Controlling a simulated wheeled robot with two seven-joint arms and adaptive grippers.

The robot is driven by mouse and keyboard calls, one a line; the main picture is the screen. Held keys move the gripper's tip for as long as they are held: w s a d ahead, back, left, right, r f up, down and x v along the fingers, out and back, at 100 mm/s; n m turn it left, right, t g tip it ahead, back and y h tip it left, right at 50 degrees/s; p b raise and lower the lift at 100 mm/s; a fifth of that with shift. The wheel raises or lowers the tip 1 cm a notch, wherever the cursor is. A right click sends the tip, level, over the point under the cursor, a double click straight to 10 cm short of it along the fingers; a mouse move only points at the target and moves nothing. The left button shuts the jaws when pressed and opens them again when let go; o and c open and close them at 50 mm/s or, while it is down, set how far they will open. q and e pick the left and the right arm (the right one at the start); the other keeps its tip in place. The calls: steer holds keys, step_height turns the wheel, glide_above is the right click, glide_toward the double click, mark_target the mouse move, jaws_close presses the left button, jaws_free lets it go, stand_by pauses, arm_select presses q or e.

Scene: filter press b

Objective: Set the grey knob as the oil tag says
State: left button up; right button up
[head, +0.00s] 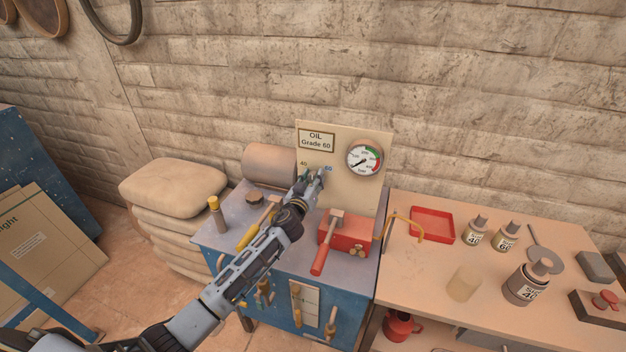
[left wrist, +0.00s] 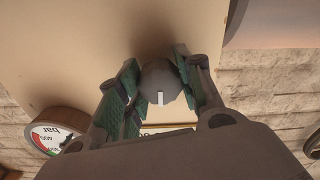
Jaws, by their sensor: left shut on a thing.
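The oil tag (head: 316,140) reads "OIL Grade 60" on the cream panel (head: 345,195). Below it are the numbers 40 (head: 303,163) and 60 (head: 328,169). My left gripper (head: 317,178) is at the panel just below these numbers and hides the knob in the head view. In the left wrist view, my left gripper (left wrist: 158,88) is shut on the grey knob (left wrist: 158,76), with green pads on both sides of it. The knob's white mark points down in that upside-down picture, towards the tag side. My right gripper is not in view.
A pressure gauge (head: 365,159) is right of the knob on the panel. A red block (head: 345,236) with a red-handled tool stands in front of it. Bottles (head: 527,283) and a red tray (head: 432,224) are on the right-hand bench (head: 425,285).

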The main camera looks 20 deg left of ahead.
arm_select(q)
steer(key=shift+m, duration=0.4)
steer(key=shift+m+b, duration=0.3)
steer(key=shift+m, duration=4.8)
steer(key=o, duration=1)
steer(key=shift+o, duration=0.2)
steer(key=shift+s, duration=0.2)
